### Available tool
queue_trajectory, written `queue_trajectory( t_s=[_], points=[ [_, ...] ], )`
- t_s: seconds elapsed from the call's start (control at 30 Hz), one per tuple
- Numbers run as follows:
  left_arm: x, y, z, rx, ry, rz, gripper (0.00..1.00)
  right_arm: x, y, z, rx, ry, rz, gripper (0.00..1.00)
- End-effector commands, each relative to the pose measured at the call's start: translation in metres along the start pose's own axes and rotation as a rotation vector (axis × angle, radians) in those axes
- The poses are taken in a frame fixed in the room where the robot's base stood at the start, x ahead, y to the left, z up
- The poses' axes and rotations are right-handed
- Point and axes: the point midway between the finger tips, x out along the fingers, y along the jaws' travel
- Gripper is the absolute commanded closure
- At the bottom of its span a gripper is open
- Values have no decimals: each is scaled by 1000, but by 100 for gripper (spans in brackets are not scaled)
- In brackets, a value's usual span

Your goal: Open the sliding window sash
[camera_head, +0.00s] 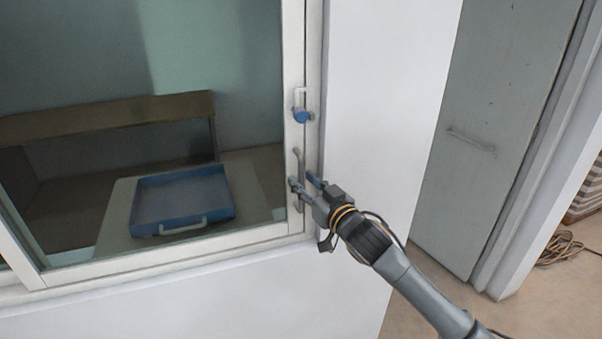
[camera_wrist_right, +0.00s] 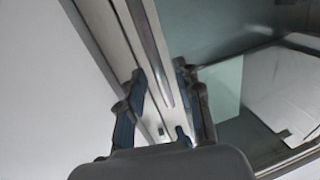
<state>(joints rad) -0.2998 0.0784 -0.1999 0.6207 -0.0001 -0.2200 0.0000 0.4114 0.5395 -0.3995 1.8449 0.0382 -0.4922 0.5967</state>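The window sash (camera_head: 293,60) is a white-framed glass pane that fills the left of the head view. A grey upright pull handle (camera_head: 299,158) sits on its right stile, below a blue latch knob (camera_head: 301,115). My right gripper (camera_head: 303,181) is at the lower part of the handle, with its fingers apart on either side of it. In the right wrist view, the spread fingers (camera_wrist_right: 160,78) straddle the line of the frame and handle. I cannot tell whether either finger touches the handle. My left gripper is not in view.
Behind the glass, a blue tray (camera_head: 183,196) rests on a light table. A white wall (camera_head: 375,95) lies right of the window. Further right is a grey door (camera_head: 490,120), with a coiled cable (camera_head: 562,247) on the floor.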

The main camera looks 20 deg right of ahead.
Motion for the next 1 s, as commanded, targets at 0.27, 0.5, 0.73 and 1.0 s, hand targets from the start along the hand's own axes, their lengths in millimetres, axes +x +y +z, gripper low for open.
queue_trajectory(
  t_s=[0.27,0.5,0.73,1.0],
  points=[
    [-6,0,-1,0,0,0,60,20,0,0,0,-1,0,66],
    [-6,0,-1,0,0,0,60,21,0,1,0,0,0,66],
    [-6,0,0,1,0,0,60,21,0,1,0,0,0,100],
    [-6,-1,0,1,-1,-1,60,21,0,1,0,-1,0,100]
  ],
)
